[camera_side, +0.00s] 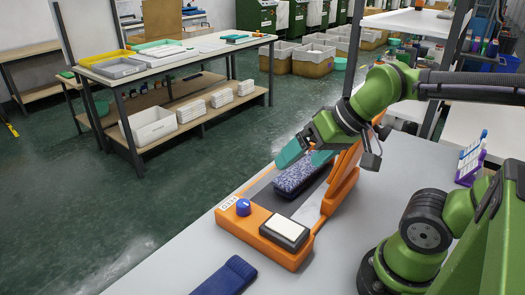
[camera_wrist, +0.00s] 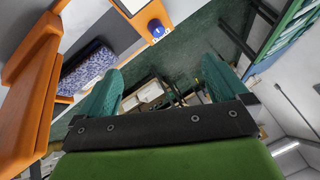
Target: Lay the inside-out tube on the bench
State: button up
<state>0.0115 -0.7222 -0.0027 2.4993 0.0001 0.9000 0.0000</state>
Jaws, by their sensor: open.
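A speckled blue-and-white tube (camera_side: 298,176) lies on the dark bed of an orange machine (camera_side: 229,222) on the grey bench (camera_side: 150,270). It also shows in the wrist view (camera_wrist: 88,70), left of my fingers. A plain navy tube (camera_side: 226,277) lies flat on the bench in front of the machine, partly cut off by the frame. I cannot tell for certain which one is inside out. My gripper (camera_side: 307,155), with teal fingers, is above the far end of the machine. In the wrist view my gripper (camera_wrist: 160,85) is open with nothing between its fingers.
The machine's orange lid (camera_side: 341,178) stands raised on the right. A blue knob (camera_side: 243,207) and a white pad (camera_side: 286,229) sit at its front. A purple rack (camera_side: 470,165) stands at the bench's right. Bare bench lies left of the navy tube.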

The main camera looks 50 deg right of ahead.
jog(key=w+d+f+m+g+h, duration=0.15)
jog(key=w+d+m+g, duration=0.35)
jog(key=w+d, duration=0.5)
jog(key=m+g, duration=0.2)
jog(key=m, duration=0.8)
send_over(303, 167)
jog(key=f, duration=0.2)
jog(key=shift+h, duration=0.25)
jog(key=f, duration=1)
jog(key=shift+w+a+f, duration=0.1)
jog(key=shift+w+a, duration=0.05)
jog(key=shift+a, duration=0.2)
jog(key=shift+d+f, duration=0.15)
jog(key=shift+f, duration=1.35)
jog(key=shift+d+f, duration=0.1)
jog(key=shift+f, duration=1.35)
jog(key=shift+c, duration=0.5)
jog(key=c, duration=0.9)
